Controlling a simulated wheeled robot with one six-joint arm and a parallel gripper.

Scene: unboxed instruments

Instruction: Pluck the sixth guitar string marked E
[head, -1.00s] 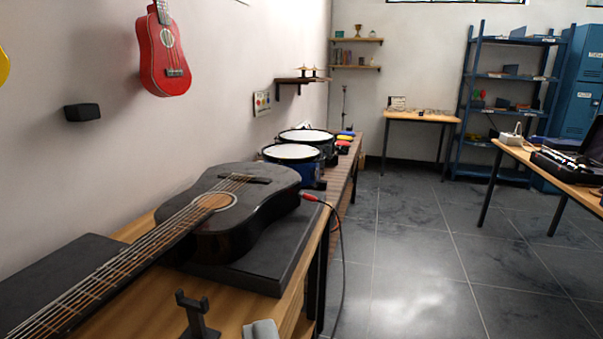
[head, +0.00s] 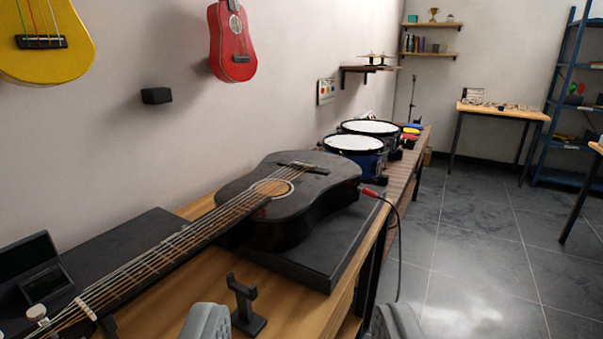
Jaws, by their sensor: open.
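A black acoustic guitar (head: 322,197) lies face up on a dark flat case or platform on the wooden bench. Its strings (head: 186,239) run from the bridge, past the round sound hole (head: 272,188), down the neck to the lower left. The separate strings and any E mark are too small to tell. My gripper (head: 300,325) shows as two grey fingertips at the bottom edge, apart and empty. It is in front of the guitar, not touching the strings.
A small black stand (head: 245,306) stands on the bench just beyond my left fingertip. A red-plugged cable (head: 397,235) hangs off the bench edge. Drums (head: 356,151) stand behind the guitar. Red (head: 232,42) and yellow (head: 45,62) ukuleles hang on the wall.

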